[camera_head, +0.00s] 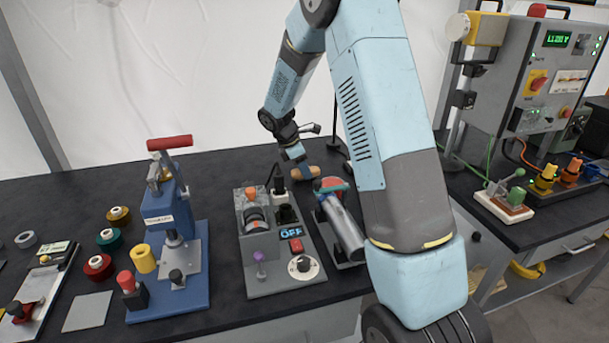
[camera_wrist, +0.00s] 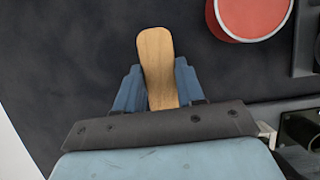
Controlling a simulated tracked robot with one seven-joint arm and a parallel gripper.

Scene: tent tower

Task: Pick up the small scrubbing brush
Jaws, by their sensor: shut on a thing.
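The small brush shows as a pale wooden handle (camera_wrist: 158,65) in the wrist view. It lies between the two blue fingers of my gripper (camera_wrist: 157,80), which are shut on it. The handle's rounded end sticks out beyond the fingertips; its other end and any bristles are hidden by my gripper. In the head view, my gripper (camera_head: 295,153) is low over the back of the dark table, and a small brown wooden piece (camera_head: 298,170) shows just below it. Whether the brush touches the table cannot be told.
A red round piece with a pale rim (camera_wrist: 252,14) is close by on the right in the wrist view. The grey device with an OFF display (camera_head: 280,270) stands in front of my gripper. A blue press (camera_head: 165,220) and several spools stand left. The dark tabletop (camera_head: 225,170) is clear behind them.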

